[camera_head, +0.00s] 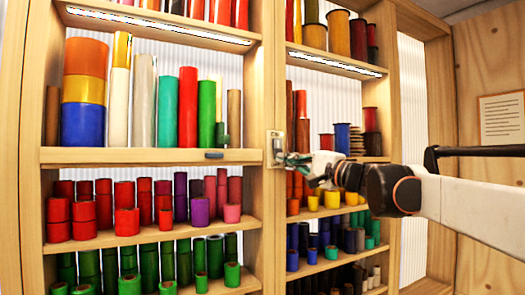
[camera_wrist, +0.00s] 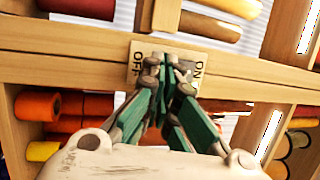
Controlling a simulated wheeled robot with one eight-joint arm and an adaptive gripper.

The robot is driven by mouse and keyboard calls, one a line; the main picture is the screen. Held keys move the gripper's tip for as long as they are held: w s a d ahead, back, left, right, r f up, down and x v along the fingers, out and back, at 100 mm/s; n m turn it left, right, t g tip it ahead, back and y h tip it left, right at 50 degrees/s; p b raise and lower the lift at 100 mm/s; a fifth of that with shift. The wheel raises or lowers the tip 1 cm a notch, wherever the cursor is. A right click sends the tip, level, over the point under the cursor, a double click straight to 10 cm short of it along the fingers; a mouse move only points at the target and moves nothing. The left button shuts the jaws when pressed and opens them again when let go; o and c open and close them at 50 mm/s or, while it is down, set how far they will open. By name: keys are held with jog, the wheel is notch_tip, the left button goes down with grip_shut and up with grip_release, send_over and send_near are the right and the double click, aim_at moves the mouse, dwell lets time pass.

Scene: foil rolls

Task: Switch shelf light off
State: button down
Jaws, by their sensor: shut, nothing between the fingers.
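The light switch (camera_head: 274,140) is a small pale plate on the upright post between the two shelf bays. In the wrist view the switch plate (camera_wrist: 142,49) reads OFF on the left and ON on the right. My gripper (camera_wrist: 167,63) is shut and empty, its fingertips over the middle of the plate between the two words. They hide the switch's lever, and I cannot tell whether they touch it. In the head view my gripper (camera_head: 285,159) reaches the plate from the right. The left shelf light (camera_head: 160,25) and right shelf light (camera_head: 335,63) glow white.
Wooden shelves hold many coloured foil rolls; red rolls (camera_head: 130,222) stand in the left bay and a yellow roll (camera_head: 339,32) at the upper right. A dark piece (camera_head: 214,155) sits on the left shelf's front edge. A paper notice (camera_head: 501,118) hangs on the right wall.

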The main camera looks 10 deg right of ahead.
jog(key=shift+w+a, duration=0.1)
jog(key=shift+w, duration=0.2)
dwell(0.4)
jog(key=shift+s, duration=0.15)
jog(key=s+d, duration=0.2)
jog(key=s, duration=0.6)
jog(key=shift+s+d, duration=0.2)
jog(key=shift+d, duration=0.15)
dwell(0.4)
